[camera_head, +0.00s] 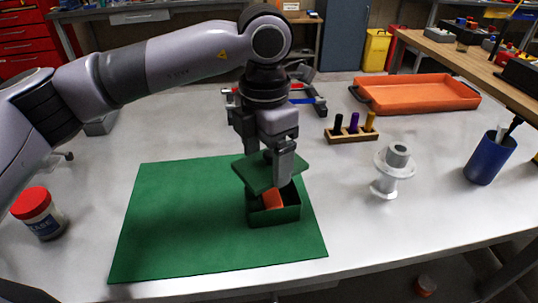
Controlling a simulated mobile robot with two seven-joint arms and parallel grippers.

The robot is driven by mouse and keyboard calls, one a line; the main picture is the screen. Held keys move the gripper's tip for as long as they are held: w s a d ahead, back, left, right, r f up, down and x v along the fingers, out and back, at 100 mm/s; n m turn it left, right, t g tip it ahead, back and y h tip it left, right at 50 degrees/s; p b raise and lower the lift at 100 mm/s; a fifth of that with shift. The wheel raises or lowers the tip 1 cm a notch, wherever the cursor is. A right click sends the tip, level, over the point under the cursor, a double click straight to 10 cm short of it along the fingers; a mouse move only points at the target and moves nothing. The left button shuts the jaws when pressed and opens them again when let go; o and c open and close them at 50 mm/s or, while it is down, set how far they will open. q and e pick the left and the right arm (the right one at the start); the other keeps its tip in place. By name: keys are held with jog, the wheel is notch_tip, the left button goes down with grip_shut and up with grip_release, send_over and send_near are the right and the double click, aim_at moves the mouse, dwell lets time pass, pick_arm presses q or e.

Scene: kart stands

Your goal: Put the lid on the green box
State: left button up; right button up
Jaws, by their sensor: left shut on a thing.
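The green box (275,217) stands on a green mat (170,225) near the table's front edge. An orange thing (272,198) shows inside its opening. The green lid (256,179) is above the box, tilted and shifted to the left of it, so the box's right part is uncovered. My left gripper (275,160) points down over the box and is shut on the lid's top, probably by its knob, which the fingers mostly hide. I cannot tell whether the lid touches the box rim. My right gripper does not show.
A grey spool-like part (394,170) stands right of the mat, with a blue cup (490,158) farther right. Behind are a wooden peg holder (351,135) and an orange tray (420,95). A red-capped jar (40,213) stands at left. The mat's left part is clear.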

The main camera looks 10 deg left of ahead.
aim_at(269, 167)
pick_arm(q)
jog(key=shift+d+r+n, duration=0.1)
jog(key=shift+d+n, duration=0.15)
jog(key=shift+n, duration=0.55)
jog(key=shift+f+b, duration=1.8)
jog(key=shift+f, duration=0.85)
jog(key=shift+f+b, duration=0.4)
jog(key=shift+f, duration=0.1)
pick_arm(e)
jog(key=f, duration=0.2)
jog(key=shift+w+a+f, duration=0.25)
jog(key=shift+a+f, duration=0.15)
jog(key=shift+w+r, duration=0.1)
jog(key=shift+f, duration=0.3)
pick_arm(q)
jog(key=shift+f+b, duration=0.15)
jog(key=shift+b, duration=0.35)
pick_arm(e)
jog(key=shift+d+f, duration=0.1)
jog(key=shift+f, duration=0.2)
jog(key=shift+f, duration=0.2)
